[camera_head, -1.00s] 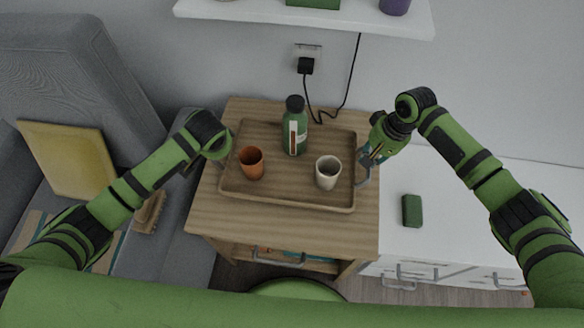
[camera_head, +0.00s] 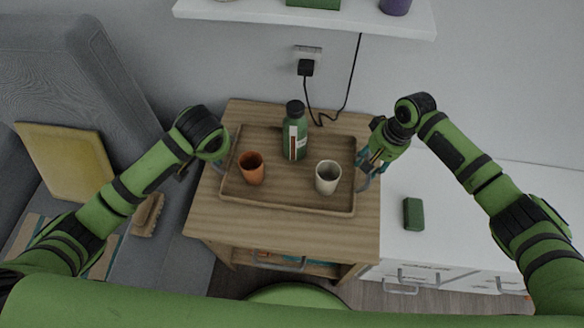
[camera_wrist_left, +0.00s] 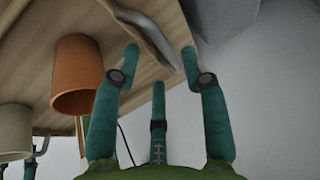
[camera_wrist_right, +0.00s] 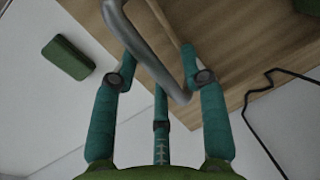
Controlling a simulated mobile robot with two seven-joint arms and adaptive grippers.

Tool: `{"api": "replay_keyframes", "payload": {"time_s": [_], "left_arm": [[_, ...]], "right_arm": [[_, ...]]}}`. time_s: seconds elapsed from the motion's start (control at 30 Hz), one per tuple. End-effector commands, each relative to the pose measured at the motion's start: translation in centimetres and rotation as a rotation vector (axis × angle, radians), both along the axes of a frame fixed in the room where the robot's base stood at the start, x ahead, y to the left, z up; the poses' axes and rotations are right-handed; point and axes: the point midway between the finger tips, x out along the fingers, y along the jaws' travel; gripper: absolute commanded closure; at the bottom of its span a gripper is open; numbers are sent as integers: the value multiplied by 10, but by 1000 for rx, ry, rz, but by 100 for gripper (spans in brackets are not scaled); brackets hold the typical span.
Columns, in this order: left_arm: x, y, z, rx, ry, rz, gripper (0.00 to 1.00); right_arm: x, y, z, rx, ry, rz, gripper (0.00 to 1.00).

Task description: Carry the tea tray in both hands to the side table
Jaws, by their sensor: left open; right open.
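The brown wooden tea tray (camera_head: 287,200) lies flat on the wooden side table (camera_head: 280,225). It carries an orange cup (camera_head: 252,169), a pale cup (camera_head: 327,177) and a green bottle (camera_head: 294,138), all upright. My left gripper (camera_head: 217,160) is open at the tray's left side; in the left wrist view the grey left handle (camera_wrist_left: 150,38) reaches between its fingertips. My right gripper (camera_head: 366,165) is open at the right side; in the right wrist view the grey right handle (camera_wrist_right: 150,50) passes between its fingertips. Contact with either handle cannot be told.
A white cabinet (camera_head: 455,215) with a green block (camera_head: 413,214) on top stands right of the table. A grey sofa (camera_head: 75,75) with a yellow cushion (camera_head: 68,162) and a brush (camera_head: 147,215) is at left. A white shelf (camera_head: 300,15) and a black cord (camera_head: 349,85) are behind.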

Motion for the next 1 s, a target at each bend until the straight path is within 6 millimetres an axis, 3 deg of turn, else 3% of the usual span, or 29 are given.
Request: {"api": "replay_keyframes", "payload": {"time_s": [0.2, 0.47, 0.57, 1.0], "left_arm": [[-17, -7, 39, -1, -2, -3, 56], [-25, -10, 57, 0, -1, 0, 56], [-25, -10, 57, 0, 0, 1, 56], [-25, -10, 57, 0, 0, 0, 56]], "right_arm": [[0, 0, 0, 0, 0, 0, 56], [1, -1, 4, 1, -1, 0, 56], [1, -3, 16, 1, -3, 0, 56], [-1, -20, 101, 0, -3, -1, 56]]}}
